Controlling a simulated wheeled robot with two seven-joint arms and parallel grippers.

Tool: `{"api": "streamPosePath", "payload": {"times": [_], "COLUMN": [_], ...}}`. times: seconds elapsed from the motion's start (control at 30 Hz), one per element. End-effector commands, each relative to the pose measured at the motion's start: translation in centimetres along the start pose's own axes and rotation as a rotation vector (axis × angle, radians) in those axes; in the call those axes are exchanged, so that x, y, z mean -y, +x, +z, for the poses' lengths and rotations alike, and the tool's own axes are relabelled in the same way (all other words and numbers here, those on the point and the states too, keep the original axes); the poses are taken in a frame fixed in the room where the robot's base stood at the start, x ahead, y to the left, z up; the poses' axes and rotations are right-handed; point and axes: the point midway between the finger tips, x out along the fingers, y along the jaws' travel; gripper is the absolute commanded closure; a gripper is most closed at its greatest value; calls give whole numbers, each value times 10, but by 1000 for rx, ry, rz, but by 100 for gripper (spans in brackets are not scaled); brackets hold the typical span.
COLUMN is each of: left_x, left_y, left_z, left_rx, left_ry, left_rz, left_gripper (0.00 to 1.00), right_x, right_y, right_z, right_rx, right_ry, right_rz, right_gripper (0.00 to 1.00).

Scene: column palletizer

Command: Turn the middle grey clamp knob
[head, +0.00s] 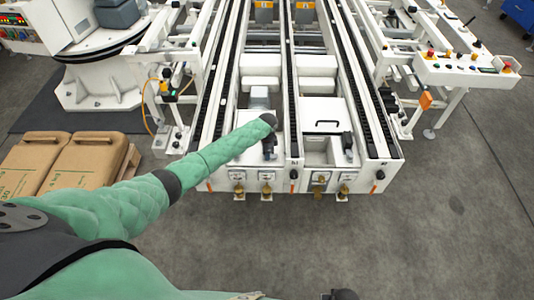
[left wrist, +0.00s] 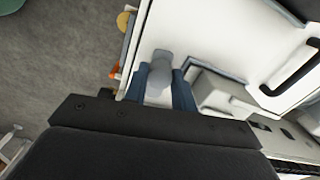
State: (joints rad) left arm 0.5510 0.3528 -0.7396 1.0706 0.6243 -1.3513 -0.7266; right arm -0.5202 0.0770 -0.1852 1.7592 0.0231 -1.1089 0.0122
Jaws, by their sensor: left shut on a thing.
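My left arm reaches in from the left in the head view, and my left gripper (head: 269,154) is at the front end of the white conveyor frame. In the left wrist view the two blue fingers of my left gripper (left wrist: 164,88) are shut on a grey knob (left wrist: 161,60), one finger on each side. The knob's rounded end shows between and past the fingertips, against a white panel. In the head view my wrist and gripper hide the knob.
The white conveyor frame (head: 222,157) has dark chain rails and brass fittings (head: 319,188) on its front face. A black handle (head: 327,122) is on the white panel to the right. Brown sacks (head: 86,165) lie at left. The floor at right is clear.

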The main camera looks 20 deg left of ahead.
Motion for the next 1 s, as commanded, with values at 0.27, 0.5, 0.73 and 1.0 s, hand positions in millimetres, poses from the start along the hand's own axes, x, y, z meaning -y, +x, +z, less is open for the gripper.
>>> {"api": "streamPosePath", "payload": {"times": [0.27, 0.5, 0.73, 1.0], "left_x": [1, 1, 1, 1], "left_y": [0, -1, -1, -1], "left_z": [0, 0, 0, 0], "left_rx": [-1, -1, -1, -1], "left_ry": [124, 166, 171, 170], "left_rz": [-2, -1, -2, -2], "left_gripper": [97, 96, 97, 54], "right_x": [-4, -5, -1, 3], "right_y": [-11, -13, -14, -14], "right_z": [-4, -4, -5, -5], "right_rx": [0, 2, -1, -1], "right_ry": [-5, -6, -3, 0], "right_rz": [5, 6, 2, -3], "right_gripper": [64, 64, 64, 64]}}
